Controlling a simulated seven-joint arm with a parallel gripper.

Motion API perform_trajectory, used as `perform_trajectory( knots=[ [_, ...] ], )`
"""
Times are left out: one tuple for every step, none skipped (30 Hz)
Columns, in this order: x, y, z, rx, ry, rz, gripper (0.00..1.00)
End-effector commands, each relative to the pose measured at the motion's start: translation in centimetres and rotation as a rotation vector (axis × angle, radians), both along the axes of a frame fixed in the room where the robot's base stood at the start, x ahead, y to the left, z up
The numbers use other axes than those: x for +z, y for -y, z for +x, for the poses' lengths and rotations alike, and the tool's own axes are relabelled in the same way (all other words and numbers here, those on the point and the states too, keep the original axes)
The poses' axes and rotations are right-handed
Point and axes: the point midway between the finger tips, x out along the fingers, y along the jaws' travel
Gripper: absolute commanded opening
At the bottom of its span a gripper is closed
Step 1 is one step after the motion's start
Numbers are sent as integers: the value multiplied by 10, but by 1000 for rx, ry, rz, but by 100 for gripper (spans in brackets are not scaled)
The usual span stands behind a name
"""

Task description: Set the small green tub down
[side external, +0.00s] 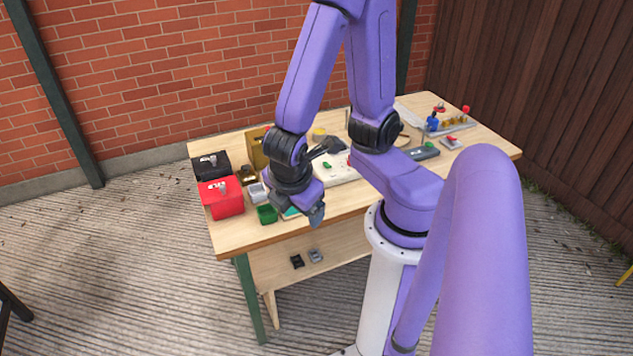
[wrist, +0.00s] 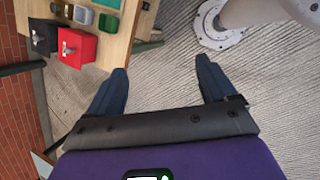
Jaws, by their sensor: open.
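The small green tub (side external: 267,214) stands on the wooden table near its front edge, just right of the red box. My gripper (side external: 316,214) is to the right of the tub at the table's front edge in the side view, pointing down. In the wrist view my gripper (wrist: 162,66) is open, with nothing between its dark blue fingers but the ground beyond.
The red box (side external: 222,198), black box (side external: 210,165) and a small grey tub (side external: 257,193) stand close by the green tub. A white board (side external: 338,172) lies behind my gripper. A lower shelf (side external: 280,265) holds two small items. Bare tabletop shows along the front left edge.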

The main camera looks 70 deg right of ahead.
Motion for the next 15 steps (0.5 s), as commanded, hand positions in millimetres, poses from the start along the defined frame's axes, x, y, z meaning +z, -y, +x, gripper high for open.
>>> perform_trajectory(
  knots=[
    [11,-1,-5,-32,-7,68,85],
    [17,-2,-8,-48,-13,104,85],
    [24,-2,-13,-67,-21,151,85],
    [29,-3,-17,-79,-29,184,85],
    [34,-4,-20,-92,-35,217,85],
    [41,-4,-24,-105,-42,259,85],
    [45,-5,-27,-113,-47,288,85],
    [49,-5,-29,-119,-52,313,85],
    [54,-6,-32,-128,-57,345,85],
    [57,-6,-34,-133,-61,364,85],
    [60,-6,-36,-137,-64,381,85],
    [63,-7,-38,-140,-68,399,85],
    [65,-7,-40,-143,-70,410,85],
    [66,-7,-40,-144,-72,417,85],
    [67,-7,-41,-145,-73,425,85]
  ],
)
